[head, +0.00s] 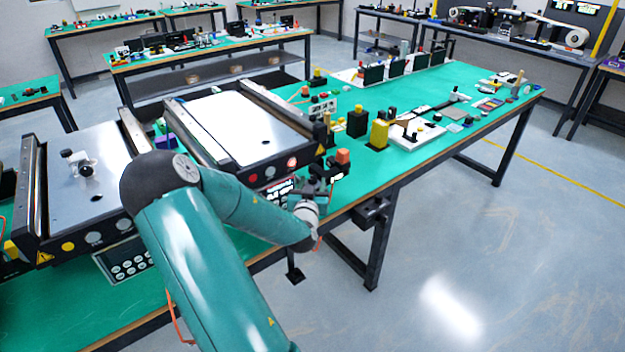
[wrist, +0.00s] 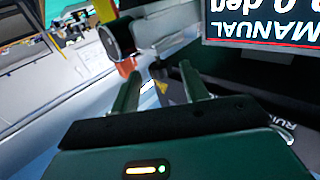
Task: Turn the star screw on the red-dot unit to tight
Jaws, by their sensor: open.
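The red-dot unit is the right-hand mini conveyor (head: 235,125), with a pale belt plate, dark side rails and a red dot on its front end. My gripper (head: 318,186) is at this unit's front right corner, partly merged with dark parts there. In the wrist view my gripper (wrist: 163,84) is open, with two green fingers apart and nothing clearly held between them. A dark round knob (wrist: 116,40) on a grey bracket is beyond the left finger. I cannot tell whether it is the star screw. A display (wrist: 262,22) reading MANUAL appears upside down at upper right.
A second conveyor (head: 92,175) with a yellow dot stands at left, with a keypad (head: 128,262) in front. An orange-red block (head: 343,156) is close to my gripper's right. A yellow block (head: 378,134) stands farther right on the green bench. Open floor lies right of the bench.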

